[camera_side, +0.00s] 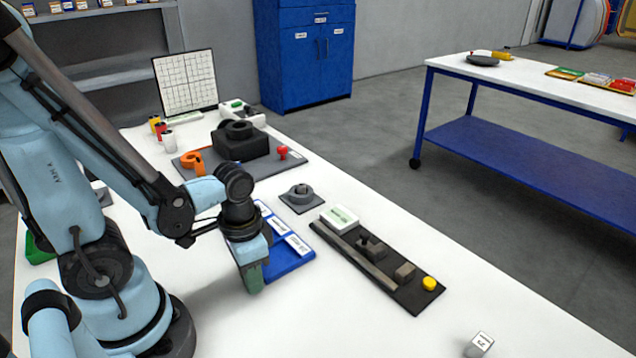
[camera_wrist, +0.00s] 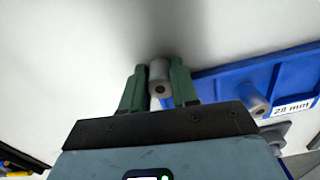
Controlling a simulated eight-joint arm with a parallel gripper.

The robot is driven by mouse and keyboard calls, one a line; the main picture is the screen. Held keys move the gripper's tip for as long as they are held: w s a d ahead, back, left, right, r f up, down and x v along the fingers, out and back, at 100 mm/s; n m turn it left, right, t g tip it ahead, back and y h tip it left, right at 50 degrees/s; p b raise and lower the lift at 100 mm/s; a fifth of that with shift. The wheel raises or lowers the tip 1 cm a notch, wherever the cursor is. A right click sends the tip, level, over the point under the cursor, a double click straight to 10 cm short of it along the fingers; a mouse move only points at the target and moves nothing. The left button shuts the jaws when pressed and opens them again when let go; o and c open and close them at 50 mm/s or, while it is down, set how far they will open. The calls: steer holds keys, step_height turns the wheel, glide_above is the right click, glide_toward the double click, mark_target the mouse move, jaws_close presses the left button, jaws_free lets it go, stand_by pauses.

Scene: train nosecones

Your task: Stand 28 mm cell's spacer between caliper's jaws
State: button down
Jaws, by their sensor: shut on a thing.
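My gripper (camera_wrist: 158,90) has green fingers shut on a grey cylindrical spacer (camera_wrist: 159,72) with a dark hole in its end. In the side view my gripper (camera_side: 252,280) hangs low by the front left of the blue tray (camera_side: 292,262); the spacer is hidden there. The wrist view shows the tray (camera_wrist: 215,80) with a "28 mm" label (camera_wrist: 291,107) and another grey spacer (camera_wrist: 255,101) beside it. I cannot tell which cell the held spacer came from. The caliper (camera_side: 375,262) lies on a dark board right of the tray, its dark jaws (camera_side: 404,272) apart and empty.
A white-and-green display (camera_side: 340,217) and a yellow button (camera_side: 429,284) sit at the board's ends. A round grey part (camera_side: 301,195) on a dark plate stands behind. A labelled grey block (camera_side: 479,345) is at the front right. The white tabletop between is clear.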

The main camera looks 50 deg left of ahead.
steer(key=shift+f, duration=0.15)
steer(key=c, duration=0.9)
jaws_free()
steer(key=shift+o, duration=0.2)
step_height(320, 180, up, 12)
steer(key=shift+o, duration=0.4)
steer(key=w+d+r+n+t, duration=0.1)
steer(key=w+t, duration=0.6)
steer(key=w, duration=0.2)
steer(key=shift+r, duration=0.35)
